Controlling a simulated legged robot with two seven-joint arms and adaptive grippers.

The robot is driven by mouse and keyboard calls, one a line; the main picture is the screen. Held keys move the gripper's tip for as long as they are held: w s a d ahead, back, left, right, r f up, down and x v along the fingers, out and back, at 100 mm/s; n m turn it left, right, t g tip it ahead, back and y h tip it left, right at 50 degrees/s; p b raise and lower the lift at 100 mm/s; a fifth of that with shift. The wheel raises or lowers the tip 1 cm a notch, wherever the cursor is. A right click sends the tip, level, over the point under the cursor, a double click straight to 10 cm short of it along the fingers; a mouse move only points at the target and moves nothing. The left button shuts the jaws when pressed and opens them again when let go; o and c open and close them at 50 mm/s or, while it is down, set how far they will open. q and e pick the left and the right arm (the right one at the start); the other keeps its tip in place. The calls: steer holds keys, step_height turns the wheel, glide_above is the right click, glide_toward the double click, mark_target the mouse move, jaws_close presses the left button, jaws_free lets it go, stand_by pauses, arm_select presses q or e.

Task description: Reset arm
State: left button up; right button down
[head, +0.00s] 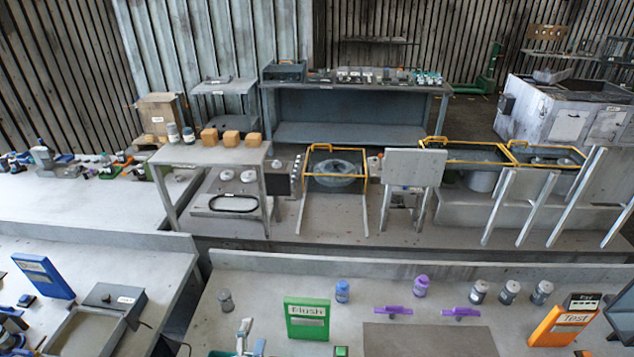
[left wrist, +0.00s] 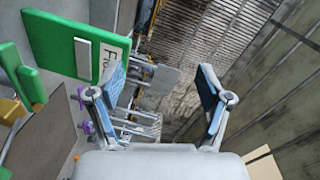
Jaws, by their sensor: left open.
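My left gripper (head: 250,338) shows at the bottom edge of the head view, just left of the green lettered panel (head: 307,318). In the left wrist view its two fingers with blue pads (left wrist: 162,95) stand wide apart, with nothing held between them. The green panel also shows in the left wrist view (left wrist: 55,45), close beside the left finger; I cannot tell whether they touch. Most of my left arm is outside the head view. My right gripper does not show in either view.
The near bench holds a blue bottle (head: 342,291), purple clamp-like parts (head: 393,311), several grey bottles (head: 509,292) and an orange panel (head: 562,326). A grey mat (head: 430,340) lies bare. A blue panel (head: 43,277) and a tray (head: 85,333) are at left.

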arm_select(q)
steer(key=s+a+f+n+g+y, duration=0.1)
steer(key=s+a+f+n+g, duration=0.3)
steer(key=f, duration=0.3)
steer(key=s+a+f+n+g+y, duration=0.1)
steer(key=s+a+f+n+g, duration=0.1)
steer(key=s+f+n+g, duration=0.8)
steer(key=s+f, duration=0.3)
steer(key=s, duration=0.6)
step_height(320, 180, down, 27)
steer(key=s, duration=0.2)
steer(key=s+a+f+g, duration=0.2)
steer(key=s+a+f, duration=0.1)
steer(key=s+f, duration=1.2)
steer(key=shift+s+f, duration=0.3)
steer(key=shift+s, duration=0.7)
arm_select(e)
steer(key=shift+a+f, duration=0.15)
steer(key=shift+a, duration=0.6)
arm_select(q)
steer(key=shift+a, duration=0.15)
